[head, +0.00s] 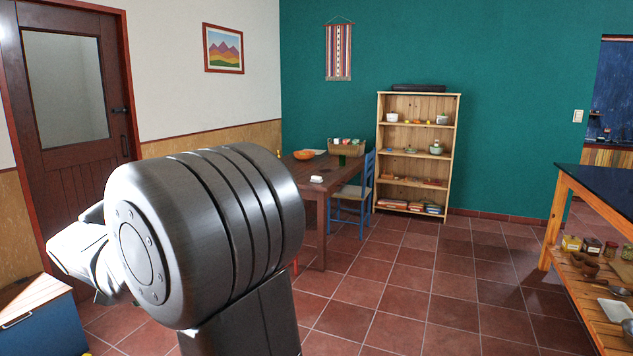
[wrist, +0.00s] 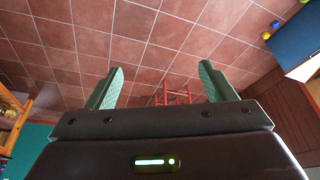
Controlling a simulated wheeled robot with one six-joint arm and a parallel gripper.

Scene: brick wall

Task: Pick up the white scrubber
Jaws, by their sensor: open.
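A small white object (head: 316,179), which looks like the white scrubber, lies near the front edge of the dark wooden table (head: 311,197) in the head view. It is too small there for its shape to be clear. My gripper (wrist: 160,75) shows in the wrist view with its two green fingers wide apart and nothing between them. The scrubber is not visible in the wrist view. My arm fills the left front of the head view, well short of the table, and hides part of the floor there.
On the table are an orange bowl (head: 303,155) and a basket (head: 346,149). A blue chair (head: 355,195) stands at its right side. A shelf (head: 417,161) stands behind. A red frame (wrist: 177,94) stands on the floor. Tiled floor is clear at centre right.

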